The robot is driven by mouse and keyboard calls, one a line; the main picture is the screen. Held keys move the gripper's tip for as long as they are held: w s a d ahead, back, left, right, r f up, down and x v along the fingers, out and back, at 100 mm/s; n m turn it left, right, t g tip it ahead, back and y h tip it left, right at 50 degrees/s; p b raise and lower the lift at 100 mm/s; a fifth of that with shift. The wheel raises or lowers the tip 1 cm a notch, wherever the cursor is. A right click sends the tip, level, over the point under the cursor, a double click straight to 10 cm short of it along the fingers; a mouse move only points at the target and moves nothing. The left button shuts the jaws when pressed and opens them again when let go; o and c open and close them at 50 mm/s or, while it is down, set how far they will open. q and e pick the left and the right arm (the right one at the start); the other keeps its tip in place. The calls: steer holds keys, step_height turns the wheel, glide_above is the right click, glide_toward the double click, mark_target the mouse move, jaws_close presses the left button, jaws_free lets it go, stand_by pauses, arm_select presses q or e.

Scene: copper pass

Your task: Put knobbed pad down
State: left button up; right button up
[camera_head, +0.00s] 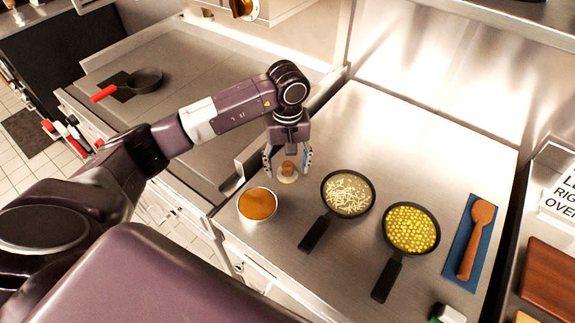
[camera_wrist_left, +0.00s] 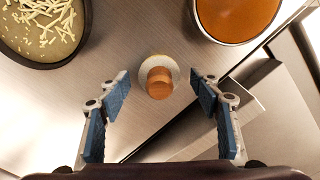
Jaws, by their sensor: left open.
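The knobbed pad (camera_head: 288,172) is a small pale disc with a brown wooden knob on top. It rests on the steel counter, behind the bowl of orange sauce. My left gripper (camera_head: 288,166) is above it, pointing down, with one finger on each side. In the left wrist view the pad (camera_wrist_left: 158,75) lies between and just beyond the fingertips, and the open left gripper (camera_wrist_left: 160,90) shows clear gaps on both sides of the knob. The gripper holds nothing. My right gripper is not in view.
The orange sauce bowl (camera_head: 257,205) stands close by. A pan of white shreds (camera_head: 348,195) and a pan of yellow-green pieces (camera_head: 411,228) are to the right. A wooden spoon (camera_head: 477,240) lies on a blue mat (camera_head: 459,262). Clear counter lies behind the pans.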

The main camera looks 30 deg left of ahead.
mark_target(287, 164)
arm_select(q)
step_height(287, 164, up, 11)
steer(key=b, duration=0.3)
steer(key=shift+w, duration=0.1)
steer(key=shift+r, duration=0.4)
